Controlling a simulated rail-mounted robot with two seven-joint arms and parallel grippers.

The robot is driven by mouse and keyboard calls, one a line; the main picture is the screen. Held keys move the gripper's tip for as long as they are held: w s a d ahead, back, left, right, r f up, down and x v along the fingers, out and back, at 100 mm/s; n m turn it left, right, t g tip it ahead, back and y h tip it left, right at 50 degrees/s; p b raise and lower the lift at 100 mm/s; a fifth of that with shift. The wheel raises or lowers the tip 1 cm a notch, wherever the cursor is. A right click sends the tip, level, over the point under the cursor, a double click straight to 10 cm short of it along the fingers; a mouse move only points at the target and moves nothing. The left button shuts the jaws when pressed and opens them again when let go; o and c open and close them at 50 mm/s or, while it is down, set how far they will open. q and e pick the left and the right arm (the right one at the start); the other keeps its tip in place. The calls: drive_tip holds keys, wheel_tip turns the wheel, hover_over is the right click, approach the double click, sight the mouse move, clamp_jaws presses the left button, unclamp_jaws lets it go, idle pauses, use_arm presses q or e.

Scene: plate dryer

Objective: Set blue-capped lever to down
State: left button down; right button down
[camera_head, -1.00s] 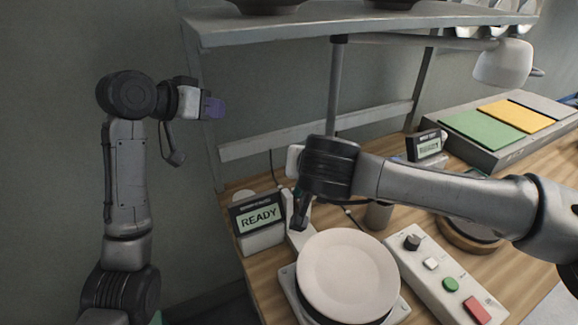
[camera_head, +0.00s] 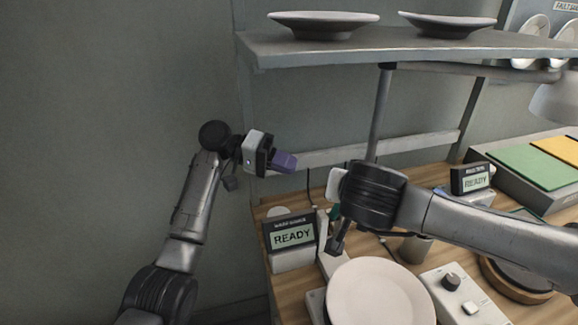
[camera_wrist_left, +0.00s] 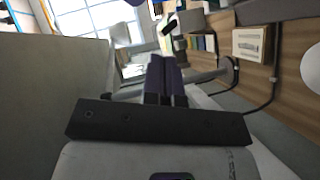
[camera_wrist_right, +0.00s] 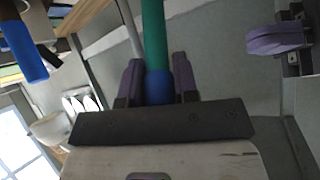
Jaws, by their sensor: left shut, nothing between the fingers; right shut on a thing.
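The blue-capped lever shows in the right wrist view as a green shaft with a blue cap (camera_wrist_right: 158,88). In the head view my right arm hides most of it. My right gripper (camera_wrist_right: 157,78) is shut on the blue cap, with one purple finger on each side. My left gripper (camera_head: 286,162) is shut and empty, in the air left of my right gripper and in front of the shelf frame. Its purple fingers touch each other in the left wrist view (camera_wrist_left: 165,80), and it also shows in the right wrist view (camera_wrist_right: 278,38).
A READY display (camera_head: 292,238) and a white plate (camera_head: 380,295) stand on the wooden table, near my right wrist. A control box (camera_head: 465,298) lies right of the plate. A second READY display (camera_head: 472,180) is farther back. Plates (camera_head: 323,22) rest on the shelf (camera_head: 350,48) above.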

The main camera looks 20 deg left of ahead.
drive_tip(key=shift+w, duration=0.1)
use_arm(q)
drive_tip(key=shift+s+d+f, duration=0.4)
drive_tip(key=shift+d+f, duration=0.1)
drive_tip(key=shift+d, duration=1.15)
drive_tip(key=shift+s+d+f, duration=0.4)
drive_tip(key=shift+d+f, duration=0.05)
drive_tip(key=shift+d, duration=1.15)
drive_tip(key=shift+s+d+f, duration=0.4)
drive_tip(key=shift+d+f, duration=0.1)
drive_tip(key=shift+d, duration=1.15)
